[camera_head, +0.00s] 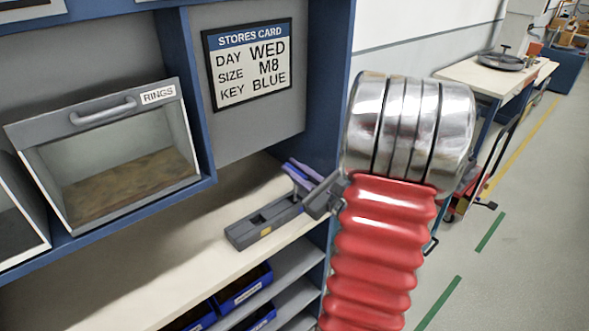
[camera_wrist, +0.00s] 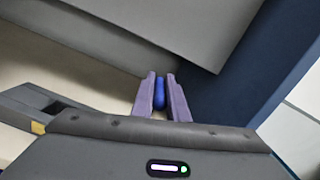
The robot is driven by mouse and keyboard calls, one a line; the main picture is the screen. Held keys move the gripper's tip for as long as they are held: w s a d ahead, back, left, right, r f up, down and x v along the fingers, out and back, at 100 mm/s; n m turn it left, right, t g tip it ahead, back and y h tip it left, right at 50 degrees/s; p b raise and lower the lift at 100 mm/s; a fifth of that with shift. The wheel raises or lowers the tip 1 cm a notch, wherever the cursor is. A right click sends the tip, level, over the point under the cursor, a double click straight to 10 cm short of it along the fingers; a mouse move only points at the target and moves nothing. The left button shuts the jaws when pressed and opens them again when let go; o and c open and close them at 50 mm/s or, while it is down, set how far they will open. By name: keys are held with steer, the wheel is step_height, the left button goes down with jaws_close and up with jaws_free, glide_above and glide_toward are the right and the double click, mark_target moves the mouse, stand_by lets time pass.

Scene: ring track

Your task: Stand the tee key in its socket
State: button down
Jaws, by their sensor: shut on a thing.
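My gripper (camera_head: 299,171) has purple fingers and is over the right part of the worktop, below the stores card. In the wrist view my gripper (camera_wrist: 160,82) is shut on a blue rounded piece (camera_wrist: 159,94), which looks like part of the tee key. The rest of the key is hidden, and I cannot tell its tilt. A grey block (camera_head: 240,236) with a dark recess and a yellow mark lies on the worktop, left of and nearer than my fingers. It also shows at the left of the wrist view (camera_wrist: 18,112). I cannot tell whether its recess is the socket.
The stores card (camera_head: 250,65) reads day WED, size M8, key BLUE. A grey bin (camera_head: 95,117) labelled RINGS sits at the left. The worktop (camera_head: 130,275) is clear left of the block. Blue bins (camera_head: 243,288) stand below. A blue upright (camera_head: 325,90) stands close beside my gripper.

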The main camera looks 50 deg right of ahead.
steer(key=shift+f, duration=0.35)
steer(key=c, duration=1.7)
jaws_free()
steer(key=shift+o, duration=0.2)
steer(key=shift+f, duration=0.1)
steer(key=s+a, duration=0.1)
steer(key=s, duration=1.2)
steer(key=shift+s+a+f, duration=0.15)
steer(key=shift+s+f, duration=0.2)
steer(key=shift+f, duration=0.1)
